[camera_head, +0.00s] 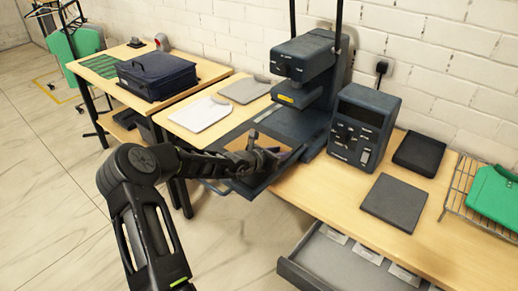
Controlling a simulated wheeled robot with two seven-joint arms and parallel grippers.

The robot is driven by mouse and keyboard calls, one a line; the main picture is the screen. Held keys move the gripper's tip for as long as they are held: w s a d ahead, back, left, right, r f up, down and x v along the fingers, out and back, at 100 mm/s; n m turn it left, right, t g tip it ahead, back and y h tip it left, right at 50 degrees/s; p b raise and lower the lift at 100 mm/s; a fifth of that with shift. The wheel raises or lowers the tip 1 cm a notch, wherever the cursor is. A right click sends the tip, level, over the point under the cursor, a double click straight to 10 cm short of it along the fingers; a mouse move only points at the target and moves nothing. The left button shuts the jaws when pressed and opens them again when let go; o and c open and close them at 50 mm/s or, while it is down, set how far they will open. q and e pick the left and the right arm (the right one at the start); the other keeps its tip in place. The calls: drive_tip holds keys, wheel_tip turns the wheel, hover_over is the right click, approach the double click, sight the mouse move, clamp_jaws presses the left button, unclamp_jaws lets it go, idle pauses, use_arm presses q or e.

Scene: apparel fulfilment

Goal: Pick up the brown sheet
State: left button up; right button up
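The brown sheet (238,143) lies on the dark lower plate of the heat press (306,58), near the front edge of the wooden table. My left arm comes in from the lower left, and my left gripper (262,155) is over the sheet and hides part of it. The gripper is small and dark here, so I cannot tell whether its fingers are open, shut or touching the sheet. My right gripper is not in view.
A control box (363,125) stands right of the press, with a dark flat pad (395,202) in front. White (201,113) and grey (245,90) folded garments lie left of the press. An open drawer (340,262) juts out below. A green garment (495,198) sits on a rack at right.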

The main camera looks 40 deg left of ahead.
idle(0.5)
use_arm(q)
clamp_jaws()
idle(1.3)
